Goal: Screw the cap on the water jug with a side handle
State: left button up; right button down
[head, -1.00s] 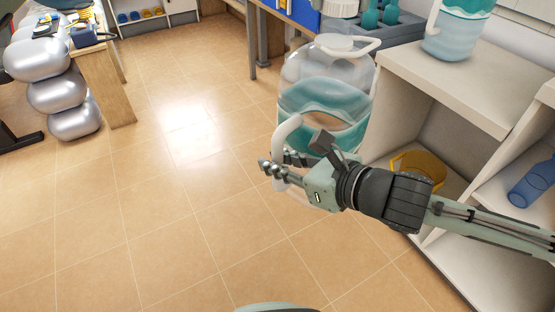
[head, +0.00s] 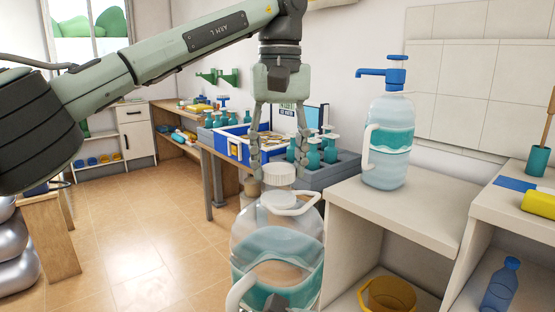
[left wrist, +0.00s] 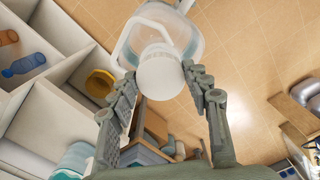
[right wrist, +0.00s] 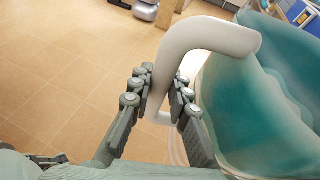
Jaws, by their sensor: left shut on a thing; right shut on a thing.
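My left gripper (head: 276,172) points down over the jug's mouth and is shut on a white ribbed cap (head: 279,174). The cap (left wrist: 160,70) also shows between its fingers in the left wrist view. My right gripper (right wrist: 163,93) is shut on the side handle (right wrist: 207,37), beside the jug. In the head view it is mostly below the frame.
A second jug (head: 390,135) with a blue pump stands on the white shelf unit (head: 400,212) at right. A yellow basket (head: 388,294) and blue bottle (head: 499,285) sit in its lower compartments. A workbench with a blue bin (head: 228,142) lies behind.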

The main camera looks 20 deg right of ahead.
pick_arm(q)
jog(key=shift+f, duration=0.5)
jog(key=shift+f, duration=0.55)
jog(key=m, duration=0.9)
jog(key=shift+a+m, duration=0.1)
jog(key=shift+m, duration=0.3)
jog(key=o, duration=0.7)
jog(key=shift+r, duration=2.25)
